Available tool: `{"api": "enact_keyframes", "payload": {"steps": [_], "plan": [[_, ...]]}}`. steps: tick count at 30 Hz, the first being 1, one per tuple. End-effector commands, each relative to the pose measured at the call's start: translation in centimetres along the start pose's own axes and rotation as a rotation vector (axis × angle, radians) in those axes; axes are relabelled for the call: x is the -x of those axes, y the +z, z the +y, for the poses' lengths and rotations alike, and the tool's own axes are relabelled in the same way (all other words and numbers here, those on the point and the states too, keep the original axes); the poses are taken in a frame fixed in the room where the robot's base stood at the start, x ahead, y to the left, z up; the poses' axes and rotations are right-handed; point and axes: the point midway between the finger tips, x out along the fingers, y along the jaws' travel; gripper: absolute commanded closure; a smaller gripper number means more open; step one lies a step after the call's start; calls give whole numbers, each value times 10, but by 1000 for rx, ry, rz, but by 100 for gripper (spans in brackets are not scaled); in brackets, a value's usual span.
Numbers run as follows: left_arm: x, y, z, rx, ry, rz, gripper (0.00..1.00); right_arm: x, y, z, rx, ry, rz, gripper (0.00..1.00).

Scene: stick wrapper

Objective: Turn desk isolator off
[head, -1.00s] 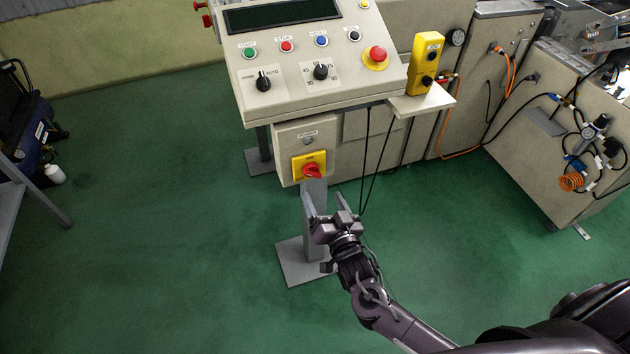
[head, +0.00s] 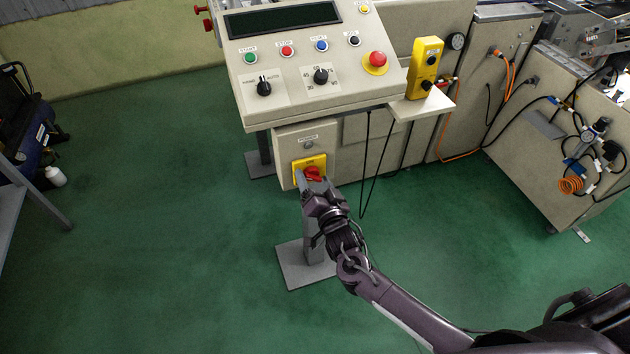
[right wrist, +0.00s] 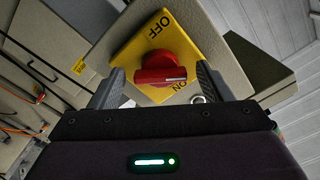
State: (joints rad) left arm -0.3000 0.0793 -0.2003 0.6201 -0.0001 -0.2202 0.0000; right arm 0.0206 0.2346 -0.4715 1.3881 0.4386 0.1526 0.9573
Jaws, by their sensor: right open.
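The desk isolator is a red rotary knob (head: 312,174) on a yellow plate (head: 309,161), set in the beige box under the control desk. In the right wrist view the red knob (right wrist: 160,76) sits in the middle of the yellow plate (right wrist: 150,42), with the words OFF and ON on it. My right gripper (head: 313,182) is at the knob in the head view and hides its lower part. In the right wrist view its two fingers (right wrist: 160,88) are apart, one on each side of the knob. Contact cannot be told. My left gripper is not in view.
The sloping control desk (head: 310,105) with buttons and selector knobs overhangs the isolator box. Black cables (head: 364,165) hang right of the box. A grey post with a foot plate (head: 300,268) stands below. Green floor (head: 150,230) to the left is clear.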

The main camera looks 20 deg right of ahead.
Motion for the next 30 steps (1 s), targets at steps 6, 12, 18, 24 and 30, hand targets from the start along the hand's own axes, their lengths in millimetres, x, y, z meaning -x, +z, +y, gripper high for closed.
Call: {"api": "enact_keyframes", "payload": {"steps": [6, 12, 18, 24, 30], "plan": [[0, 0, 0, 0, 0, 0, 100, 0, 0, 0, 0, 0, 0, 40], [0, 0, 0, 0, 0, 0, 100, 0, 0, 0, 0, 0, 1, 66], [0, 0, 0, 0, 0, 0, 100, 0, 0, 0, 6, 0, 1, 73], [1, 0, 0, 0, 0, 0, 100, 0, 0, 0, 63, 0, 1, 73], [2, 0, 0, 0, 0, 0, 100, 0, -1, 0, 190, 0, 2, 73]]}}
